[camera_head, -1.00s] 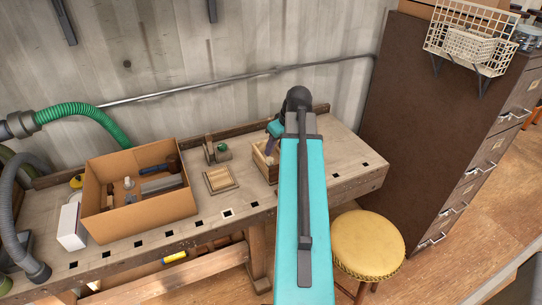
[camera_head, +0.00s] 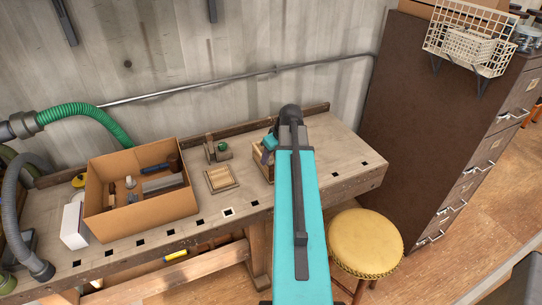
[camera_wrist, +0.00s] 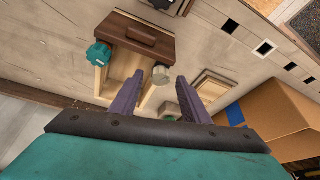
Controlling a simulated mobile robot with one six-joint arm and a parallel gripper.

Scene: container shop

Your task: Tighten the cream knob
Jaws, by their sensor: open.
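The cream knob (camera_wrist: 161,75) is a faceted, pale knob on the side of a small wooden box (camera_wrist: 122,72) with a dark brown lid. In the wrist view it lies between the two purple fingertips of my gripper (camera_wrist: 159,82), which is open; I cannot tell whether either finger touches it. A teal knob (camera_wrist: 99,54) sits on the same box, to the left. In the head view the wooden box (camera_head: 262,171) stands on the workbench, partly behind my arm, and the cream knob is hidden.
A cardboard box (camera_head: 150,210) with tools stands on the workbench (camera_head: 340,165) at left. A small wooden frame (camera_head: 221,179) and a fixture with a green part (camera_head: 222,147) are left of the wooden box. A yellow stool (camera_head: 366,243) stands at the front right.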

